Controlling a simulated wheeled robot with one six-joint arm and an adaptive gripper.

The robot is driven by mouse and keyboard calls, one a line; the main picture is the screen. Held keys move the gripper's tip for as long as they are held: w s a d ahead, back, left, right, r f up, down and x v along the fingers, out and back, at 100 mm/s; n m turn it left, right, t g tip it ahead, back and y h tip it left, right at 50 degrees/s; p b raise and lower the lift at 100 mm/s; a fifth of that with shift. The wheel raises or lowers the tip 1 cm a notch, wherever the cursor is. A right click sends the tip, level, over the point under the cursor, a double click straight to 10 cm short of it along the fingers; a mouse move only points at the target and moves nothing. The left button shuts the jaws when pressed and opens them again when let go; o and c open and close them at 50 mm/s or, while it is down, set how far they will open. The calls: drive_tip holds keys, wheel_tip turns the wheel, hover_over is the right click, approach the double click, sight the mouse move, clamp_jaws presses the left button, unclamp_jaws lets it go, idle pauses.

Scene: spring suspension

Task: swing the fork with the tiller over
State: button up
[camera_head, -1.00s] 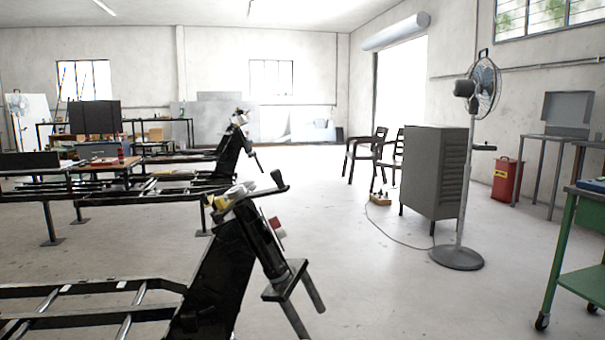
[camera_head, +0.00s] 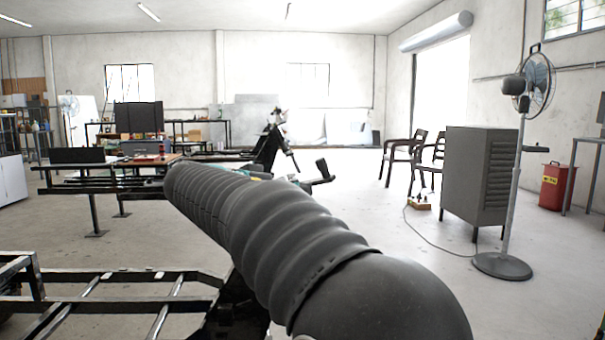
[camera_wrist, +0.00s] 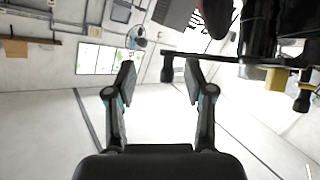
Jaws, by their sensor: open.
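The tiller (camera_head: 312,182), a dark bar with an upright grip at its end, shows just past my arm in the head view. In the wrist view the tiller (camera_wrist: 235,58) runs across the top, and its dark grip (camera_wrist: 167,68) appears between my fingertips. My gripper (camera_wrist: 160,72) is open, with nothing clasped; I cannot tell whether a finger touches the bar. Dark machine parts at the tiller's root fill the wrist view's upper right. My ribbed black arm hides the fork and most of the slanted black frame end (camera_head: 240,308) in the head view.
A low black ladder-like frame (camera_head: 125,283) lies at lower left. A second frame with a raised end (camera_head: 268,150) stands behind. A grey cabinet (camera_head: 477,178) and a pedestal fan (camera_head: 505,265) stand at right.

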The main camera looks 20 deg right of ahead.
sight(318, 167)
drive_tip(key=w+a+r+m+h, duration=0.2)
drive_tip(key=w+r+m+h, duration=0.1)
drive_tip(key=w, duration=0.1)
drive_tip(key=p+x, duration=0.1)
drive_tip(key=x, duration=1.2)
drive_tip(key=shift+w+d, duration=0.1)
drive_tip(key=shift+w, duration=0.1)
clamp_jaws()
